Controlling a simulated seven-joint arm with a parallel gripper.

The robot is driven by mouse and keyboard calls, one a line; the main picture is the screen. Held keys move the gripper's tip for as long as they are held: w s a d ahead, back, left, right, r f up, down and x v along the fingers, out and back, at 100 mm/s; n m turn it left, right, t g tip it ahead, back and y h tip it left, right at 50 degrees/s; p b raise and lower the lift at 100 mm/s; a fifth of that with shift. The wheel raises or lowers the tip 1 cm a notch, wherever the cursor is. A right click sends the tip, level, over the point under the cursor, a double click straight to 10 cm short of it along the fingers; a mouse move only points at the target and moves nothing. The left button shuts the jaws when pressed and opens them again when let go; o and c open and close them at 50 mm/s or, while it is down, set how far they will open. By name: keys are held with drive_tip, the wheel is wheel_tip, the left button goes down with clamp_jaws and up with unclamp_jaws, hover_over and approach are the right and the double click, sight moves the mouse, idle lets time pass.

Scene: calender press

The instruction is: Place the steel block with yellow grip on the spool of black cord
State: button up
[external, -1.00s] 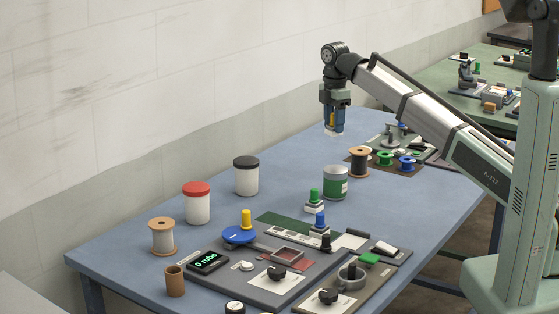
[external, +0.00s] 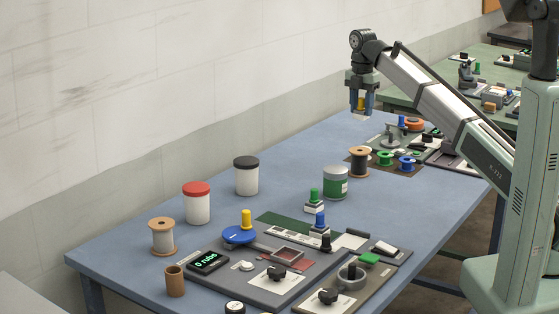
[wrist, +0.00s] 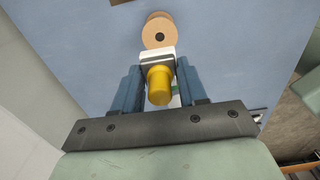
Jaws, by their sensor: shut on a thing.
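My gripper (external: 361,108) is shut on the steel block with yellow grip and holds it in the air above the far part of the table. In the wrist view the yellow grip (wrist: 159,86) is between the two blue fingers, and the pale block (wrist: 157,56) is beyond it. The block is apart from the spool.
A green-and-white can (external: 335,183) is in front.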

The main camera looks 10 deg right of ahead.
drive_tip(key=shift+f, duration=5)
drive_tip(key=shift+f, duration=0.2)
drive_tip(key=o, duration=1.1)
drive_tip(key=shift+r, duration=0.2)
wheel_tip(320, 180, up, 12)
